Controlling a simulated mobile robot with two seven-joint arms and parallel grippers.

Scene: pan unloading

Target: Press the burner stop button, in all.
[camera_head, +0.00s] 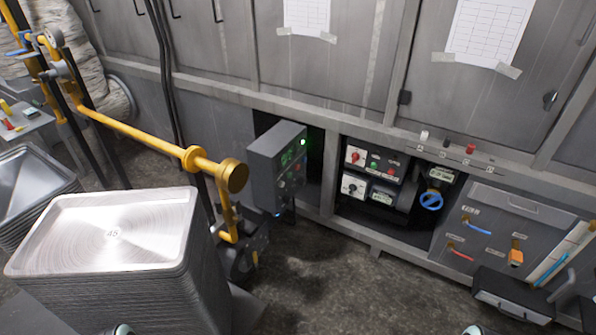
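A grey control box (264,168) stands left of the middle, its front turned to the right. It has a lit green display (287,157), a bright green lamp (303,142) and small reddish and dark buttons (297,167) below. The labels are too small to read, so I cannot tell which is the burner stop button. Neither of my grippers is in view; only small pale parts of me show at the bottom edge.
A tall stack of metal pans (113,233) fills the lower left, with a yellow pipe (140,133) above and behind it. A blue handwheel (430,201) and coloured valve handles (461,253) are at the right. The floor (345,285) in the middle is clear.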

